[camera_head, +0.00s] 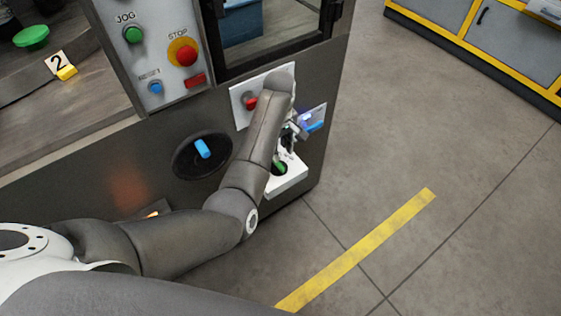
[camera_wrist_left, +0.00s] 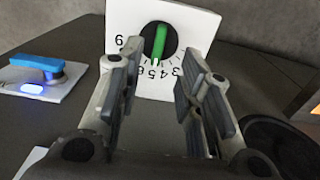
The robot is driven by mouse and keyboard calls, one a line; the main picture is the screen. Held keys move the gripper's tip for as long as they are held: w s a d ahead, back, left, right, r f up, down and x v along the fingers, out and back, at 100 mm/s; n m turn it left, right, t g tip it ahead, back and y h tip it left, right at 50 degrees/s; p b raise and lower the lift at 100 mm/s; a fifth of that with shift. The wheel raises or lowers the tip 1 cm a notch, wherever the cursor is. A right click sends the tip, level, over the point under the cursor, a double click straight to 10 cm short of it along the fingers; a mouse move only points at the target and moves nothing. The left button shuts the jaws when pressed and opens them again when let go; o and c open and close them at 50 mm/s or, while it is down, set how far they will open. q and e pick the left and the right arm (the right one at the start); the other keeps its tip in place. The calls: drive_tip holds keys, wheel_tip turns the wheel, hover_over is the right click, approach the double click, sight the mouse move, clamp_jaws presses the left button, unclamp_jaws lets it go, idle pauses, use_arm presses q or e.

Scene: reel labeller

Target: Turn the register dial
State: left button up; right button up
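The register dial is a black round dial with a green pointer bar (camera_wrist_left: 160,42) on a white plate (camera_wrist_left: 202,25) with numbers around it. In the left wrist view the bar stands nearly upright, straight ahead of my gripper. In the head view the dial's green part (camera_head: 280,168) shows low on the machine's front, partly hidden by my arm and gripper. My left gripper (camera_wrist_left: 160,75) is open and empty, with its two fingers apart in front of the dial and not visibly touching it. In the head view the left gripper (camera_head: 288,138) is small and partly hidden. My right gripper is not in view.
A blue lever on a lit plate (camera_head: 313,118) is close to my gripper. A black disc with a blue handle (camera_head: 203,149) and a red knob (camera_head: 250,103) are to the left. Higher up are a red stop button (camera_head: 185,53) and green jog button (camera_head: 133,35). Floor at right is clear.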

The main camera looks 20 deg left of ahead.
sight(280, 164)
use_arm(q)
wheel_tip(280, 164, down, 8)
drive_tip(key=shift+f+b, duration=0.1)
drive_tip(key=shift+b, duration=0.25)
clamp_jaws()
